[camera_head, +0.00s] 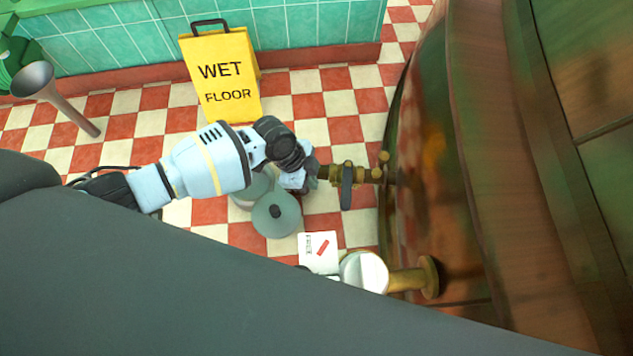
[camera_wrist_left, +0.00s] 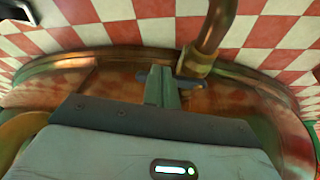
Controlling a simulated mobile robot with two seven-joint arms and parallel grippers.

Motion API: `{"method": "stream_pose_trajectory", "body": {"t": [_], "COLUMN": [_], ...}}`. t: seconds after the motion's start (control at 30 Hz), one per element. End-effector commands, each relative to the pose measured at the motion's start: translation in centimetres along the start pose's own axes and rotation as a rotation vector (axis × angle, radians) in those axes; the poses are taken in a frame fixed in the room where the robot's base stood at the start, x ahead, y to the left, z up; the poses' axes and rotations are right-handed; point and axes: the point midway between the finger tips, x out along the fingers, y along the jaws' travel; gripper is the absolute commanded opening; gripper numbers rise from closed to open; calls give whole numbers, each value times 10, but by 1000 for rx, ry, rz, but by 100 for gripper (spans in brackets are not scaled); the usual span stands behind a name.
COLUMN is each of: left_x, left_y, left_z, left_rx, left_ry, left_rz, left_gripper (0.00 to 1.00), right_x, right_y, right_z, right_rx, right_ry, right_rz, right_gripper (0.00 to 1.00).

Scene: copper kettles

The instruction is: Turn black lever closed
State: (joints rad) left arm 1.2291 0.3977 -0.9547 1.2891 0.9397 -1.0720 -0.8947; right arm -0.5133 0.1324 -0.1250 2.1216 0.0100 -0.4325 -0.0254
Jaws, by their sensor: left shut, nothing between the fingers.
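The black lever (camera_head: 347,187) sits on a brass valve (camera_head: 363,174) that sticks out from the side of the large copper kettle (camera_head: 440,150). In the head view the lever hangs across the brass pipe, its long end toward the bottom of the picture. My left gripper (camera_head: 312,174) is just left of the lever, shut and empty. In the left wrist view the closed fingers (camera_wrist_left: 162,86) point at the dark lever (camera_wrist_left: 188,86), which shows partly behind them. I cannot tell whether they touch.
A yellow wet-floor sign (camera_head: 222,75) stands by the green tiled wall. Below the arm are grey-green round containers (camera_head: 276,222). A grey funnel (camera_head: 45,85) is at the left.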

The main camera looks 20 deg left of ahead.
Motion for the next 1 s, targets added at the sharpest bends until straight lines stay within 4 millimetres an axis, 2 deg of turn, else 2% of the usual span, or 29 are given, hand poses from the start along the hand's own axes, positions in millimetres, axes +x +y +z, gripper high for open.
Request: {"method": "stream_pose_trajectory", "body": {"t": [0.03,0.1,0.3,0.47,1.0], "left_x": [-14,-26,-47,-52,-52], "left_y": [0,1,2,2,3], "left_z": [-1,0,0,0,1], "left_rx": [0,0,-1,-1,-2], "left_ry": [-1,-1,-1,0,-1], "left_rz": [-4,-3,0,1,2], "left_gripper": [0,0,0,0,0], "right_x": [-7,-12,-19,-19,-17], "right_y": [0,1,1,1,2], "right_z": [-5,-8,-14,-15,-19], "right_rx": [-3,-5,-7,-8,-9], "right_ry": [8,12,21,23,31], "right_rz": [2,3,5,5,6], "right_gripper": [36,36,36,36,36]}}
